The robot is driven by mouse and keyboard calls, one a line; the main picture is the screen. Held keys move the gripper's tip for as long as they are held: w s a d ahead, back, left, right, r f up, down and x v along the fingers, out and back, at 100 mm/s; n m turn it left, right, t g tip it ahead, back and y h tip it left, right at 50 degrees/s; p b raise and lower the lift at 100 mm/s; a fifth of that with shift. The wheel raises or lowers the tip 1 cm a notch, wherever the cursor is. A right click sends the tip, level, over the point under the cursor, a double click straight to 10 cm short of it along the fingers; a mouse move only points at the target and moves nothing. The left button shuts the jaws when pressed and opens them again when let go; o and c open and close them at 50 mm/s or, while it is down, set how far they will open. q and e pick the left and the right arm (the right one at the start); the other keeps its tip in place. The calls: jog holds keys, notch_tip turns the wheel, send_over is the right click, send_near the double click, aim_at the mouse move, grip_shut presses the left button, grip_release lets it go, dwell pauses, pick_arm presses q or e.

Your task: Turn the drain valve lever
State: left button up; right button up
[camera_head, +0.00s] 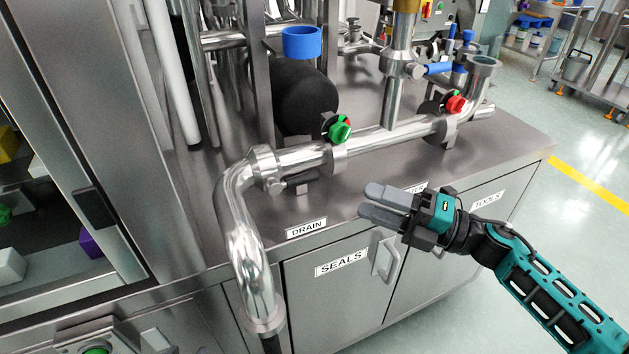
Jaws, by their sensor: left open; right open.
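A steel pipe (368,142) runs along the steel counter and bends down over its front edge at the left. A short black lever (300,179) sticks out beside the pipe, just behind the DRAIN label (306,228); it looks like the drain valve lever. My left gripper is not in view.
Cabinet doors labelled SEALS (342,262) and TOOLS with a handle (386,258) are below the counter. A black cylinder (302,95) and blue ring (302,43) stand behind the pipe. A steel cabinet with coloured blocks is at the left. The right floor (590,150) is open.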

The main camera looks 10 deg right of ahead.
aim_at(312, 181)
jog(key=x, duration=1)
jog(key=shift+w+a+r, duration=0.1)
jog(key=shift+w+a, duration=0.05)
jog(key=shift+w, duration=0.05)
grip_shut()
